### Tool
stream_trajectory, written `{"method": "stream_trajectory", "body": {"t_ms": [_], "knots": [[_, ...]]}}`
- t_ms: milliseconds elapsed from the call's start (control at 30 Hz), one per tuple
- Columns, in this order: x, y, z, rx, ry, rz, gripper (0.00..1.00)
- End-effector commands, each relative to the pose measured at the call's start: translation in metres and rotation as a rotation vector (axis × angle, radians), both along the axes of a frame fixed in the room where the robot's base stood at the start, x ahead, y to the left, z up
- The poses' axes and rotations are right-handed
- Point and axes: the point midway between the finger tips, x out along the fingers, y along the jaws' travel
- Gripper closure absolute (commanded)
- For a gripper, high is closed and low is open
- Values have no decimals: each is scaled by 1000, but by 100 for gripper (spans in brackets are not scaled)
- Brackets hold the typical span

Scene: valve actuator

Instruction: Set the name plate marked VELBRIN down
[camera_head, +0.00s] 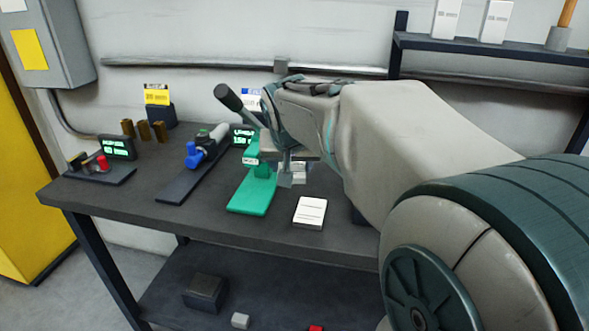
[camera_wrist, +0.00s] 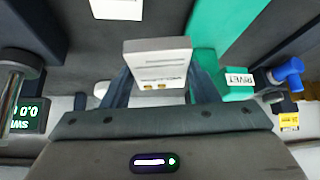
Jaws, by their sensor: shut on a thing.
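My gripper (camera_head: 287,176) is above the dark workbench (camera_head: 340,232), just right of the green stand (camera_head: 250,194). In the wrist view my gripper (camera_wrist: 160,76) is shut on a pale grey block-like plate (camera_wrist: 157,62), with a finger on each side of it. Small dark lettering shows on the plate's face, too small and turned to read as VELBRIN. In the head view the held plate is mostly hidden by my gripper. The green stand also shows in the wrist view (camera_wrist: 213,37), with a label reading RIVET.
A white card (camera_head: 310,212) lies flat near the bench's front edge. A blue-handled valve (camera_head: 205,150) on a dark base stands left of the green stand. A lit display (camera_head: 117,147) and brass pieces (camera_head: 144,130) are farther left. Bare bench shows between the valve and left display.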

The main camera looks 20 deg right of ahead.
Motion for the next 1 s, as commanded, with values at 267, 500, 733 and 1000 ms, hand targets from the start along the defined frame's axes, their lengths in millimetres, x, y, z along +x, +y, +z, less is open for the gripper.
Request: {"method": "stream_trajectory", "body": {"t_ms": [267,500,733,1000], "knots": [[41,-74,18,5,-1,-160,71],[47,-90,6,7,2,-193,71],[47,-89,-33,7,0,-191,71],[47,-89,-58,6,2,-191,71]]}}
